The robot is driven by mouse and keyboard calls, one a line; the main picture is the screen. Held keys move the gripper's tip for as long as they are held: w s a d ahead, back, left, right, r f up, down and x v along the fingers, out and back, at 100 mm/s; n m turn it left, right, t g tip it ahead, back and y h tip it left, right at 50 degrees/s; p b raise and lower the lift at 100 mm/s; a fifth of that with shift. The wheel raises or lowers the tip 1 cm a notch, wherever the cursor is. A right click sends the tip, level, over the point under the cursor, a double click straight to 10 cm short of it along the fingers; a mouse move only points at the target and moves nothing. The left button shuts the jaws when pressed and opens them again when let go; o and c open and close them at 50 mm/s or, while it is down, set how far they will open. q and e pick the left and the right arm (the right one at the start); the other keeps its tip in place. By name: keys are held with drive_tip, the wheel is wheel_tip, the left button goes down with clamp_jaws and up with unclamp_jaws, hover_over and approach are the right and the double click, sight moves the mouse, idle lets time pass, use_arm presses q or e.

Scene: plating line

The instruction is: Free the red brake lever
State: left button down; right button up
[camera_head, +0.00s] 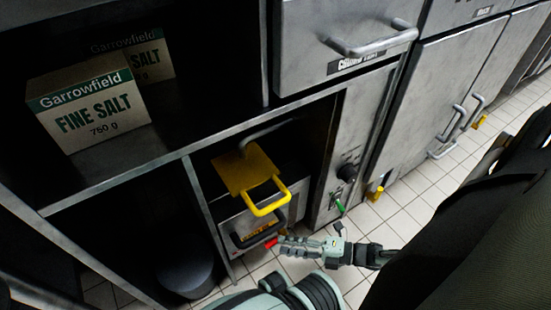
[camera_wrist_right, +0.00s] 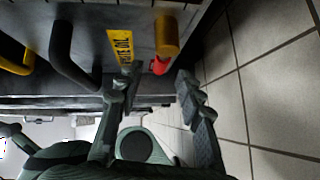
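The red brake lever (camera_head: 271,243) is a small red piece low at the front of the waste-oil unit. In the right wrist view the red lever (camera_wrist_right: 160,66) sits at the lower end of a yellow cylinder (camera_wrist_right: 166,36). My right gripper (camera_head: 284,243) is beside the lever in the head view. In the right wrist view my right gripper (camera_wrist_right: 157,80) is open, with its fingers apart. The lever lies just beyond and between the fingertips, and contact cannot be told. My left gripper is not identifiable in either view.
A yellow handle (camera_head: 268,199) projects above the unit's black handle (camera_head: 262,235). Beside the unit is a panel with a black knob (camera_head: 346,172) and a green piece (camera_head: 340,207) below. A salt box (camera_head: 88,103) stands on the shelf. Tiled floor (camera_head: 410,205) lies open to the right.

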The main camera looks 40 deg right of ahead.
drive_tip(key=x, duration=0.3)
drive_tip(key=shift+w+a+f, duration=0.1)
drive_tip(key=shift+w+a, duration=0.15)
drive_tip(key=shift+w, duration=0.05)
clamp_jaws()
